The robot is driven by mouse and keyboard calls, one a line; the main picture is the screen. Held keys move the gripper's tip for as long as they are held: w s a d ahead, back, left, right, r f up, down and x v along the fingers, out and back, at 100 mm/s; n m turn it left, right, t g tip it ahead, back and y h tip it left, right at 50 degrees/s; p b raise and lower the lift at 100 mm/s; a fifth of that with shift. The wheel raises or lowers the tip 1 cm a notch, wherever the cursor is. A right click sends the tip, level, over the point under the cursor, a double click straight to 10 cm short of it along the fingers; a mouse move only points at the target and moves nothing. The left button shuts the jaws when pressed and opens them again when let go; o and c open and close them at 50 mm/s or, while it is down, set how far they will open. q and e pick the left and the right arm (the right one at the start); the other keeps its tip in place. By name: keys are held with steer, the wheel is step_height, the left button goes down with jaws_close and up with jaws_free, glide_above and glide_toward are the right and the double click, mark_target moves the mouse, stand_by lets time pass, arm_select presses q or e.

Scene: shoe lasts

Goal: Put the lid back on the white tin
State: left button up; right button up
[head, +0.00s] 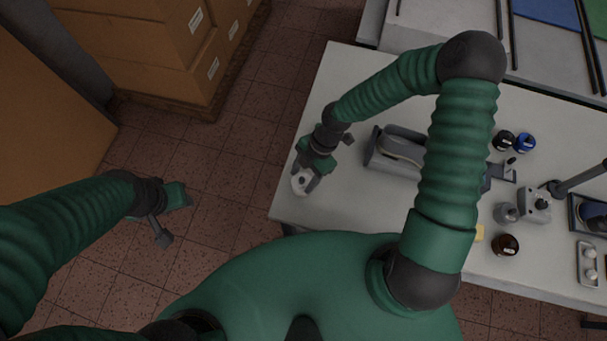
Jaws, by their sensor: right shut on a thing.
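My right gripper (306,176) is low at the left end of the white worktable. It is shut on a small white round thing (298,187) with a dark spot near its middle. This may be the lid, the white tin or both together; the fingers cover part of it and I cannot tell. I cannot tell whether it touches the table. No other white tin or lid stands out in view. My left gripper (176,217) is over the floor, away from the table, and its finger opening is unclear.
On the table (345,205) a grey box-like holder (392,150) stands right of my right gripper. Dark and blue-topped jars (525,142), a brown jar (505,244), a grey device (535,203) and a tray (588,264) lie farther right. Cardboard boxes (160,45) stand back left.

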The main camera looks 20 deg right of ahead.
steer(key=shift+a, duration=0.25)
steer(key=shift+d+f, duration=0.15)
steer(key=shift+d, duration=0.5)
arm_select(q)
steer(key=shift+d+r, duration=0.1)
steer(key=shift+r, duration=0.05)
steer(key=shift+a, duration=0.3)
arm_select(e)
steer(key=shift+a, duration=0.25)
arm_select(q)
steer(key=shift+r+p, duration=0.1)
steer(key=shift+p, duration=0.2)
arm_select(e)
steer(key=shift+a, duration=0.1)
arm_select(q)
steer(key=shift+d, duration=0.15)
arm_select(e)
steer(key=o, duration=1.9)
